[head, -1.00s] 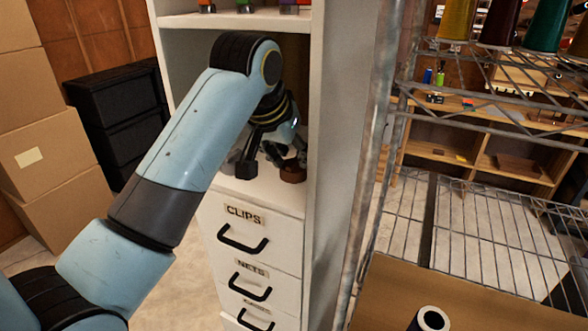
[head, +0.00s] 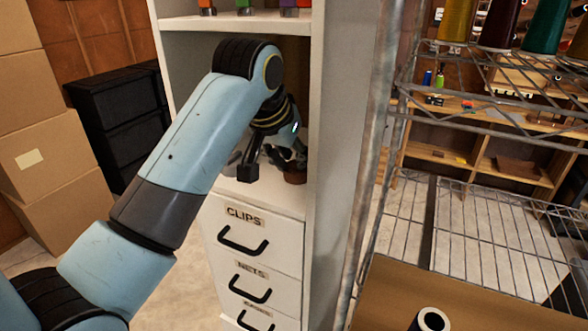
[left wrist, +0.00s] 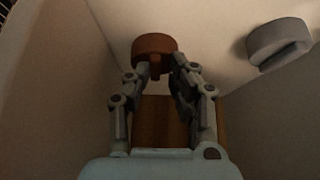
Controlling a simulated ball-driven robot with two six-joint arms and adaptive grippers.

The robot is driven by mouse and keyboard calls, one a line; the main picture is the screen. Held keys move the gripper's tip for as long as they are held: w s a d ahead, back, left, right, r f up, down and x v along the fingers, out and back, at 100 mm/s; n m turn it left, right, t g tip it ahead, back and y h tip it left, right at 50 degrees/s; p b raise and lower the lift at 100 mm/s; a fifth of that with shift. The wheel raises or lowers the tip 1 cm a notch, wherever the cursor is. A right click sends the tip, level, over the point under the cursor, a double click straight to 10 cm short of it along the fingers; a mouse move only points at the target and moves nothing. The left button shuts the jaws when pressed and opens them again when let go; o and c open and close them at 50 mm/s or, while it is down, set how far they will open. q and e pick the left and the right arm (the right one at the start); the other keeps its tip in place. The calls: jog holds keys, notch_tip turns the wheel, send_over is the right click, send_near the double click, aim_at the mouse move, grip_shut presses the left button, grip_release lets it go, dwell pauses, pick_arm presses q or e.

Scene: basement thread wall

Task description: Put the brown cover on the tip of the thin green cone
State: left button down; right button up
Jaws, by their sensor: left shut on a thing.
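The brown cover (left wrist: 154,43) is a short round cap with a small stem, seen between my left fingertips in the left wrist view. In the head view it shows as a small brown round (head: 295,177) on the cabinet's open shelf, partly hidden by the fingers. My left gripper (head: 288,160) reaches into this compartment and is shut on the cover's stem; it also shows in the left wrist view (left wrist: 158,70). A green cone (head: 545,27) stands on the wire rack at the upper right, its top cut off by the picture edge. My right gripper is not in view.
A grey round piece (left wrist: 278,42) lies beside the cover. The white cabinet wall (head: 338,150) stands close right of my gripper. Yellow (head: 457,20) and dark red (head: 503,23) cones stand near the green one. Metal rack posts stand between cabinet and cones.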

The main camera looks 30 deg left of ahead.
pick_arm(q)
jog(key=shift+w+r+p, duration=0.1)
jog(key=shift+r+p, duration=0.2)
jog(key=shift+r, duration=0.6)
jog(key=s, duration=1.4)
jog(key=shift+d, duration=0.4)
